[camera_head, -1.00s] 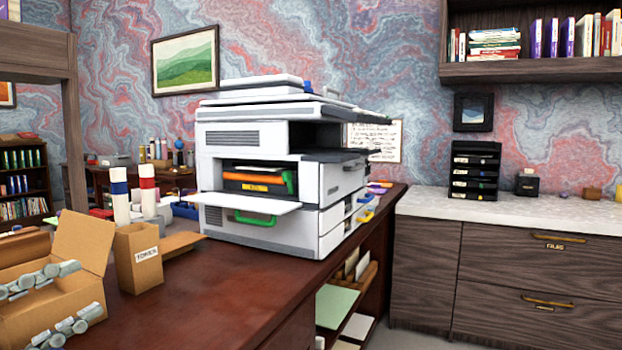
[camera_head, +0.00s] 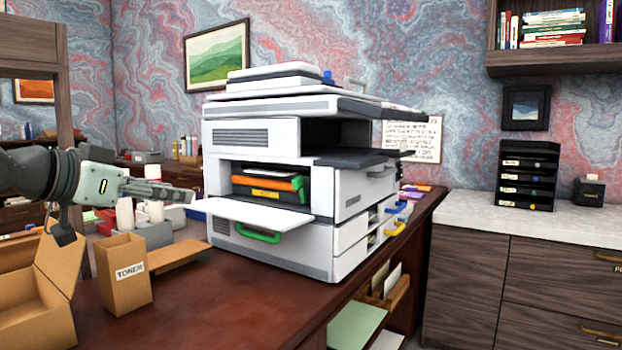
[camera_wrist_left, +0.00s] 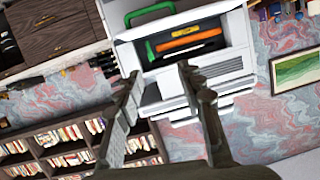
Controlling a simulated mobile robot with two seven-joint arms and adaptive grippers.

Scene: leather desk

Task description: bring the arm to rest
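My left gripper (camera_head: 188,195) comes in from the left in the head view, above the desk and left of the printer's folded-down front flap. In the left wrist view its two fingers (camera_wrist_left: 160,74) stand apart with nothing between them, so it is open and empty. The white printer (camera_head: 268,133) stands on the dark red leather desk (camera_head: 215,305), with its front flap (camera_head: 250,213) down and an orange and black unit (camera_head: 268,186) in the opening. The printer also shows in the left wrist view (camera_wrist_left: 205,72). My right gripper is in neither view.
An open cardboard box labelled TONER (camera_head: 125,280) stands below the left gripper. A larger open carton (camera_head: 35,310) is at the left edge. White cylinders (camera_head: 124,213) stand behind the gripper. The desk front is clear.

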